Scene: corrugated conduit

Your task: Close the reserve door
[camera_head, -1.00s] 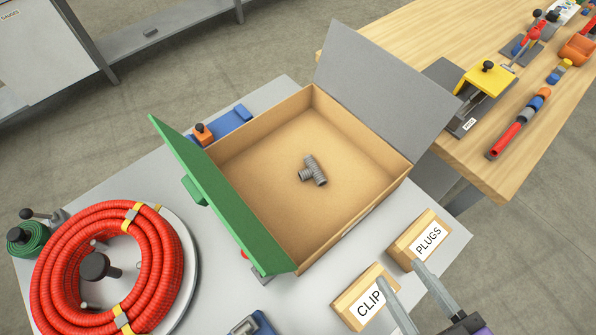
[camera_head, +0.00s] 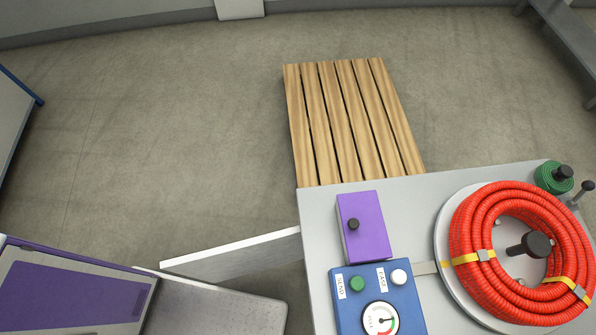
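A thin pale panel (camera_head: 232,254) stands out from the left side of the grey workbench (camera_head: 316,220), angled down and to the left. It looks like an open door seen from above. No label on it shows, so I cannot tell for sure that it is the reserve door. Its lower part and any handle are hidden. My gripper is not in view.
On the bench are a purple box (camera_head: 365,240) with a black knob, a blue gauge box (camera_head: 352,318) with green and white buttons, and a red conduit coil (camera_head: 470,230). A slatted wooden pallet (camera_head: 350,120) lies behind. Floor at left is open.

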